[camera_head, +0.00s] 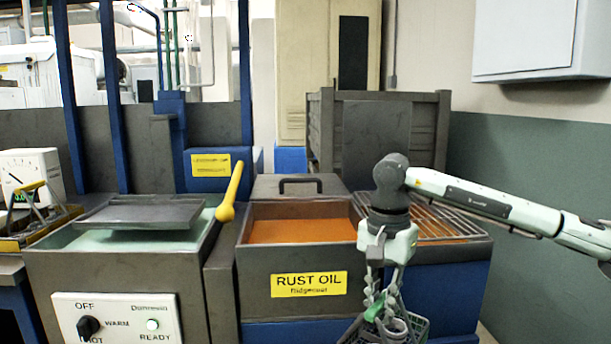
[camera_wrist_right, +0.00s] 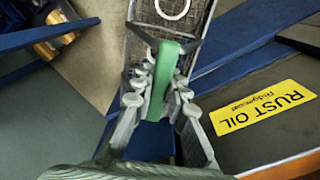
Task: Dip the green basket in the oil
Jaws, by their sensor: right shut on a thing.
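My right gripper (camera_head: 380,300) points down in front of the rust oil tank (camera_head: 256,283), at its right side. It is shut on the green handle of the basket (camera_head: 416,326), which hangs below the fingers, partly cut off by the frame's lower edge. In the right wrist view the fingers (camera_wrist_right: 160,88) close around the green handle (camera_wrist_right: 165,70), and the mesh basket (camera_wrist_right: 140,48) shows beyond with a pale ring (camera_wrist_right: 172,8) inside. The orange oil (camera_head: 300,231) lies in the open tank, behind and left of the gripper. My left gripper is not in view.
A wire rack (camera_head: 445,222) sits right of the oil. A dark lid with a handle (camera_head: 300,185) stands behind the tank. Left is a wash tank (camera_head: 130,265) with a grey tray (camera_head: 140,212) and a yellow lever (camera_head: 231,192). Space above the oil is clear.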

